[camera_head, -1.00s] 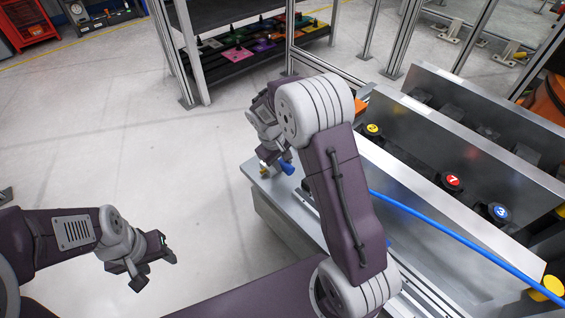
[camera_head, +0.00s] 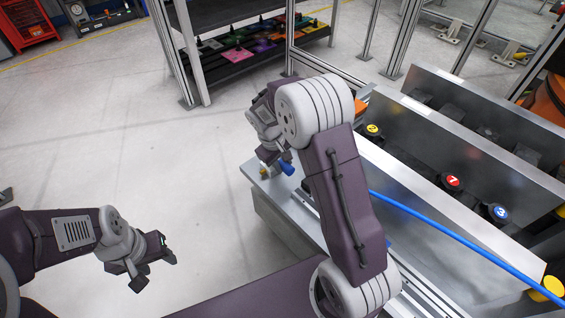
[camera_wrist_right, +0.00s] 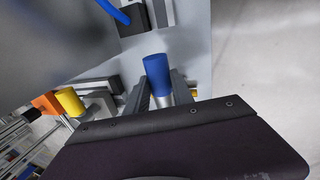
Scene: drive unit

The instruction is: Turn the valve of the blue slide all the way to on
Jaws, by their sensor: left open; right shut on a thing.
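A blue cylindrical part (camera_wrist_right: 157,72) with a silver lower end sits between the two fingers of my right gripper (camera_wrist_right: 161,94) in the right wrist view. The right gripper is shut on it, a finger on each side. In the head view the blue part (camera_head: 287,168) shows at the near-left end of the grey bench, just below my right gripper (camera_head: 274,160), which is partly hidden by its own arm. I cannot tell how far the valve is turned. My left gripper (camera_head: 153,272) is open and empty above the floor at lower left.
A blue hose (camera_head: 450,238) crosses the bench beside my right arm. Metal panels (camera_head: 455,165) with numbered caps stand to the right. A yellow cylinder (camera_wrist_right: 70,102) and an orange block (camera_wrist_right: 46,103) lie left of the right gripper.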

